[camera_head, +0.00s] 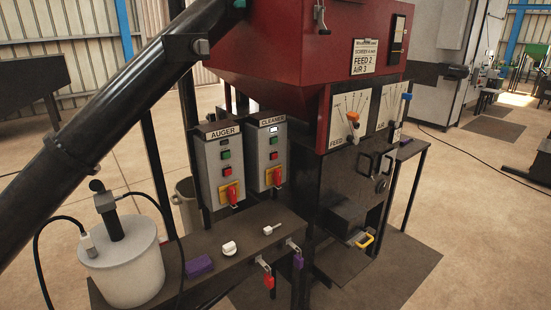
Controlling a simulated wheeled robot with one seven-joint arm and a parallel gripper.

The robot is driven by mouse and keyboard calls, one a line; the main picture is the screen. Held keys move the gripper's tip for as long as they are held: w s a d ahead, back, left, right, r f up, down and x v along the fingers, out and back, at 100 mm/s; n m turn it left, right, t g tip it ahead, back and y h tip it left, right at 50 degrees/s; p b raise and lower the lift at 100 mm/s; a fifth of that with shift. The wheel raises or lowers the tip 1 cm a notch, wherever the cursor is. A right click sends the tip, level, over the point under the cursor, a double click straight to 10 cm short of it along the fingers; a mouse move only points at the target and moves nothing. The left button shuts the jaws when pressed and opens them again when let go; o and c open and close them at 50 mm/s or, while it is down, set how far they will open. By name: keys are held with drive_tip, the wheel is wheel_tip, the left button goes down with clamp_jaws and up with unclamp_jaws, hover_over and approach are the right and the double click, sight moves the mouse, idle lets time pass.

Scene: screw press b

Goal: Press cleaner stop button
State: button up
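The red button is unobstructed. My gripper is not in view.
The similar AUGER box (210,160) stands just left. A thick black tube (110,110) slants across the upper left. The dark bench (220,265) holds a white bucket (122,265), a purple block (199,266) and small white items. The red hopper machine (290,60) stands right.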

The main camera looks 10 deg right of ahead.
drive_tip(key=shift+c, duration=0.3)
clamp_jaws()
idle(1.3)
